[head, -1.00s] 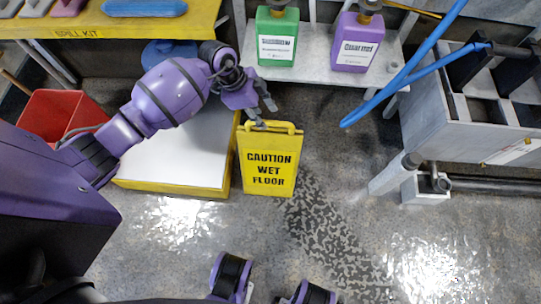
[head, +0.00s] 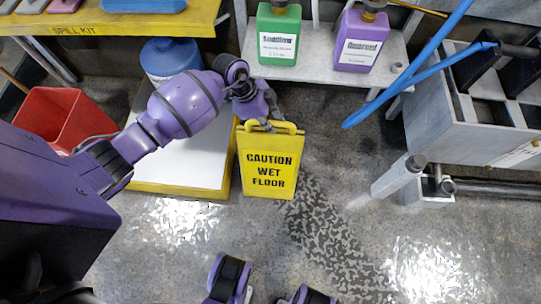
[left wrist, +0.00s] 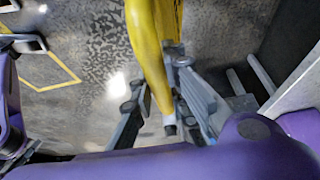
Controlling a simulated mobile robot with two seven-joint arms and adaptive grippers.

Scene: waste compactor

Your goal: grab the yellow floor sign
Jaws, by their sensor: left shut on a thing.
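The yellow floor sign (head: 270,180), lettered "CAUTION WET FLOOR", stands on the floor beside a yellow-edged white platform. My left gripper (head: 268,125) reaches down over its top handle from the back and is shut on the handle. In the left wrist view the yellow sign (left wrist: 150,45) runs between the two fingers of my left gripper (left wrist: 160,88). The fingers hide a small part of the handle.
The low platform (head: 180,187) touches or nearly touches the sign's left side. A red bin (head: 62,115) and a blue container (head: 170,58) stand left. A shelf (head: 315,72) with green and purple jugs is behind. A grey machine with blue hoses is right. The front floor has free room.

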